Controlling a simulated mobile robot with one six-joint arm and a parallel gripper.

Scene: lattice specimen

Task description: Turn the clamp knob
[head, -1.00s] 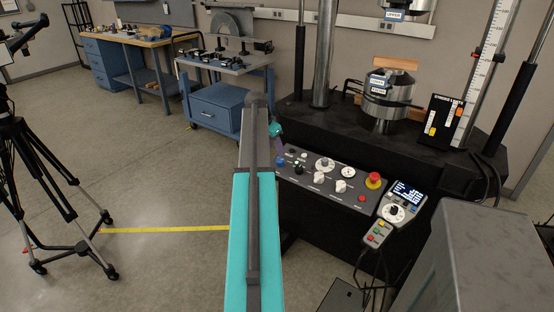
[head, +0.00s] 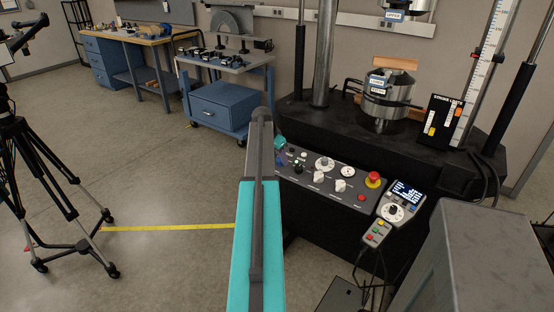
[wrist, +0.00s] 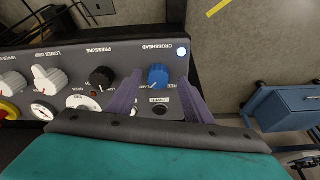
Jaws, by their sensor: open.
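The blue knob (wrist: 158,77) sits on the grey control panel under the word CROSSHEAD, which reads upside down in the wrist view; small lettering beside it is only partly legible. My gripper (wrist: 160,84) has two purple fingers, spread apart, one on each side of the blue knob. A gap shows between the knob and each finger, and I cannot tell how deep the fingertips reach. In the head view my arm hides most of the gripper and the panel's left end.
A black knob (wrist: 102,77) and white knobs (wrist: 50,78) are on the same panel, close to the left finger. A red emergency button (head: 373,179) is at the panel's right end, beside a handheld pendant (head: 392,210). A blue cart (head: 224,105) stands behind.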

